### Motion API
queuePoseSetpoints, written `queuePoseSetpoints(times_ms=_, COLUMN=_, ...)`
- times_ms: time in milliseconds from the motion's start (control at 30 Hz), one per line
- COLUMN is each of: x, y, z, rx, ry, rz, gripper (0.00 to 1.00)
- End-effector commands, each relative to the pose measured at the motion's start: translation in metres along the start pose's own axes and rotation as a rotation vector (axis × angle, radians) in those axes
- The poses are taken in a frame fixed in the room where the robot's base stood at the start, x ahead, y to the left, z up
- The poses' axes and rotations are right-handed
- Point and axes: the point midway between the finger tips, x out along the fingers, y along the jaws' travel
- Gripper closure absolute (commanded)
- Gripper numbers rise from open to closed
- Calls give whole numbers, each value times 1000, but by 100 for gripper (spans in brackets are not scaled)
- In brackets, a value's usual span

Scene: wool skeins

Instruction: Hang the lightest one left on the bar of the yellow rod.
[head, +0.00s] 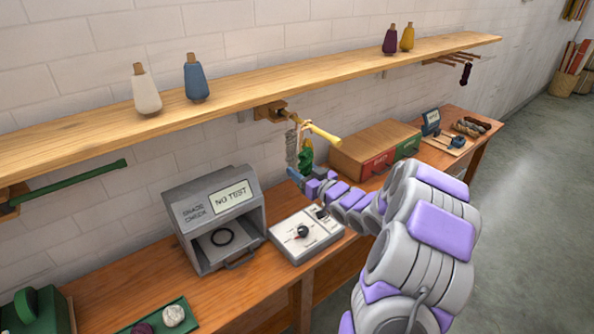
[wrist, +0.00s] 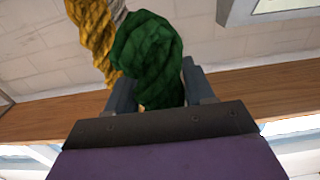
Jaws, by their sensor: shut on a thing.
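My gripper (head: 308,174) is shut on a dark green twisted skein (head: 306,157), below and close to the yellow rod (head: 325,134). In the wrist view the green skein (wrist: 148,50) stands upright between my fingers (wrist: 155,95). The yellow rod juts from a wooden bracket under the shelf. A pale grey skein (head: 291,148) hangs by it, left of the green one. A golden skein (wrist: 95,35) shows left of the green one in the wrist view, with a pale strand behind it. I cannot tell whether the green skein touches the rod.
A green rod (head: 75,188) is at left; a dark skein (head: 465,74) hangs at far right. On the bench are a shade-check box (head: 212,215), a knobbed device (head: 305,236), a red-and-green drawer box (head: 375,150), a green tray (head: 178,303) with two balls. Cones stand on the shelf (head: 290,65).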

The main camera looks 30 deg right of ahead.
Motion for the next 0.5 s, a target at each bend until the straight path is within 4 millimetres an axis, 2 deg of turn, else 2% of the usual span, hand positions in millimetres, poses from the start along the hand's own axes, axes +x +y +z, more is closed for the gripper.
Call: queuePoseSetpoints(times_ms=500, x=1, y=36, z=-2, rx=-4, ry=-1, rz=1, gripper=77)
